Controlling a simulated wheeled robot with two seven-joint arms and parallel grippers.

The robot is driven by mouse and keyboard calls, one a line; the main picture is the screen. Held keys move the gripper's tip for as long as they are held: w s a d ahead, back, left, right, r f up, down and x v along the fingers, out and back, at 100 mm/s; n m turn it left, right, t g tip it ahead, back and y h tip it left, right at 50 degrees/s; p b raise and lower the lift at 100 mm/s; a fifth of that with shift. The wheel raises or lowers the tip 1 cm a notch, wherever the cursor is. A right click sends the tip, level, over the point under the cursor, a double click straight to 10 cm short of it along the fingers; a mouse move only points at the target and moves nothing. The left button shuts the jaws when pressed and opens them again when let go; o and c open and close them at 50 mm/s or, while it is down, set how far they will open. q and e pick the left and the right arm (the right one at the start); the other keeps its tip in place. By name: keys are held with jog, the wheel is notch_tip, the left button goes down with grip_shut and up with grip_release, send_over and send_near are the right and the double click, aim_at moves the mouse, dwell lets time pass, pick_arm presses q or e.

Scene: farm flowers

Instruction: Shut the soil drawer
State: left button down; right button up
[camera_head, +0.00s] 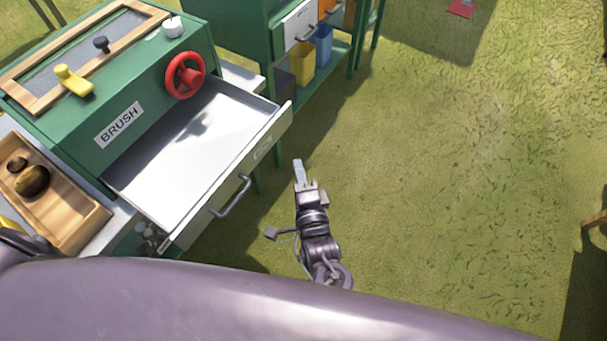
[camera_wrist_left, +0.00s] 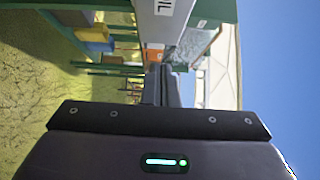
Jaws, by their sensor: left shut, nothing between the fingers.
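The soil drawer (camera_head: 185,160) stands pulled out of the green cabinet (camera_head: 75,135) in the head view. Its pale tray is empty, and its front panel (camera_head: 262,150) carries a small label and a grey bar handle (camera_head: 231,196). In the left wrist view the pale drawer front (camera_wrist_left: 160,28) fills the top middle, with the letters "IL" showing. My left gripper (camera_head: 299,172) is shut and empty, just to the right of the drawer front and apart from it in the head view. Its shut fingers (camera_wrist_left: 162,84) also show in the left wrist view. My right gripper is not in view.
A red handwheel (camera_head: 185,76) and a "BRUSH" sign (camera_head: 119,124) are on the cabinet. A wooden tray (camera_head: 85,221) lies at left. Behind stands a green stand with yellow (camera_head: 301,63) and blue (camera_head: 323,46) bins. Open grass lies to the right.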

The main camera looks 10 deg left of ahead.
aim_at(223, 120)
pick_arm(q)
jog(key=shift+w+a+f+p, duration=0.1)
jog(key=shift+w+a+p, duration=0.25)
jog(key=shift+w+a, duration=1.25)
jog(key=shift+w+a+p, duration=0.3)
jog(key=shift+w+a, duration=1.1)
jog(key=shift+w, duration=0.35)
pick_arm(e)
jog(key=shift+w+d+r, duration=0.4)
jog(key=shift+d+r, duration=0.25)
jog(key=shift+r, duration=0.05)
